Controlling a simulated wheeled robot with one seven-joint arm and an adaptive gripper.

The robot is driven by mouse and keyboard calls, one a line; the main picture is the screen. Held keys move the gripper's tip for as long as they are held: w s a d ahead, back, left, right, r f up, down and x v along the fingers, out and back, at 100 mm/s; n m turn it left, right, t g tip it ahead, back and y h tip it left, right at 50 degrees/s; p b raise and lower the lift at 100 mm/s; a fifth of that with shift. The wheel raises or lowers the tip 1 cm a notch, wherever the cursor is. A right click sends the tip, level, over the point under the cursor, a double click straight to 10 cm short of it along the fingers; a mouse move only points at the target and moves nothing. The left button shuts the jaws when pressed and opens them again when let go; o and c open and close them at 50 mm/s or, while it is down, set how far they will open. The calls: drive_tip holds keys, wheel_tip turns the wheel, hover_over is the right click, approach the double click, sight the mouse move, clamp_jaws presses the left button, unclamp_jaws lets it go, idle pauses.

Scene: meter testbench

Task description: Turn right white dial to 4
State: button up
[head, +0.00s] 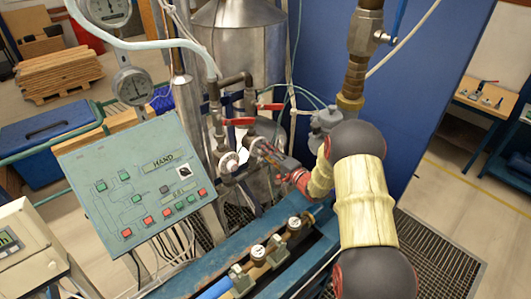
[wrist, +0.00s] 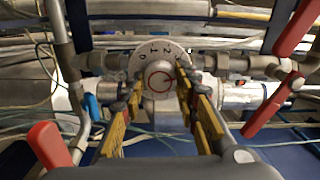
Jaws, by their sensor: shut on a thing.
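The right white dial (head: 253,145) sits on the pipework in the middle of the head view, partly covered by my gripper (head: 264,152). In the wrist view this dial (wrist: 158,50) faces me, with dark marks along its upper rim and a red ring-shaped symbol at its centre. The marks are too small to read surely. My gripper (wrist: 162,86) is shut on the dial's knob, one yellow finger on each side. The fingers hide the dial's lower part. The left white dial (head: 229,162) is just left of my gripper in the head view.
Red valve levers (head: 239,121) are above the dials. A green control panel (head: 137,190) stands to the left. A blue beam with brass valves (head: 258,253) runs below. A steel tank (head: 240,50) is behind, and a blue wall (head: 430,60) is at the right.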

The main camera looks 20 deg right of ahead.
drive_tip(key=o, duration=1.1)
drive_tip(key=shift+o, duration=0.2)
drive_tip(key=shift+d, duration=0.1)
drive_tip(key=v, duration=1.2)
